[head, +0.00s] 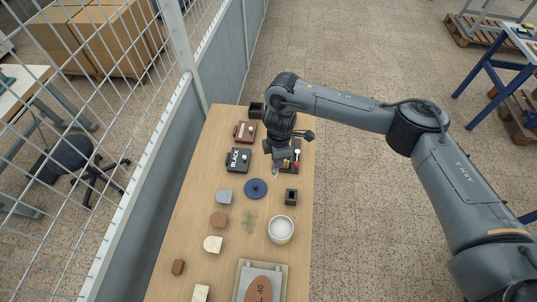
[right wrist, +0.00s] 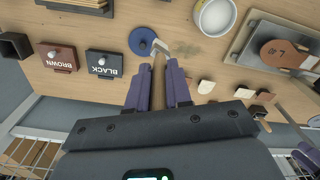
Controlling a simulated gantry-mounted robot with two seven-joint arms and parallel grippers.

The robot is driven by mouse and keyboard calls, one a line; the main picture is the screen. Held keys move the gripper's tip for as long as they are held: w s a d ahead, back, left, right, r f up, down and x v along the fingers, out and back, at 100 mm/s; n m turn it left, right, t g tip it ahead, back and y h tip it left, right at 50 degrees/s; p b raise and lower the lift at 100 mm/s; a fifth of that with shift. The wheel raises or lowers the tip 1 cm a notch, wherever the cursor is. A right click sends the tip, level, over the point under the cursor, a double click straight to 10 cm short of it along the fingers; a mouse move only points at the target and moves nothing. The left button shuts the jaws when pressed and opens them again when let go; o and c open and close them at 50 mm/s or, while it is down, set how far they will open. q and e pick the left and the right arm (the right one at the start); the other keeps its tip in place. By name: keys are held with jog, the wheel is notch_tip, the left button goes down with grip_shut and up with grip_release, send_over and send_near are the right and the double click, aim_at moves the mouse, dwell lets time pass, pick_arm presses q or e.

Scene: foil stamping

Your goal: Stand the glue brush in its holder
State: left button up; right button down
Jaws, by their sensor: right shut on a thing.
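My right gripper (head: 275,163) is above the table, left of the brush-and-tool tray (head: 291,165). In the right wrist view its purple fingers (right wrist: 165,85) are shut on the glue brush, whose tan handle (right wrist: 167,88) runs between them. The brush's pale end (right wrist: 162,46) points away from the gripper and overlaps the blue lid (right wrist: 142,42) in that view. In the head view only a small light tip shows below the gripper. A small dark open box (head: 291,197), likely the holder, stands right of the blue lid (head: 256,187). My left gripper is not in view.
A white pot (head: 281,229) stands nearer on the table. The BLACK box (head: 238,160) and brown box (head: 245,131) are left of the gripper; another dark box (head: 256,110) is at the far end. Several small pieces lie along the left, and a grey plate (head: 262,265) lies near.

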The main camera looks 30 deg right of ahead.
jog(key=s+d+f+n+b, duration=0.2)
jog(key=s+d+f+n, duration=0.2)
jog(key=d+f, duration=0.2)
jog(key=shift+f+n, duration=0.4)
jog(key=shift+f, duration=0.4)
jog(key=shift+w, duration=0.1)
notch_tip(320, 180, down, 13)
jog(key=b, duration=0.7)
jog(key=shift+f+b, duration=0.2)
jog(key=shift+b, duration=0.15)
dwell(0.5)
jog(key=shift+f, duration=0.3)
dwell(0.6)
jog(key=c, duration=1)
grip_release()
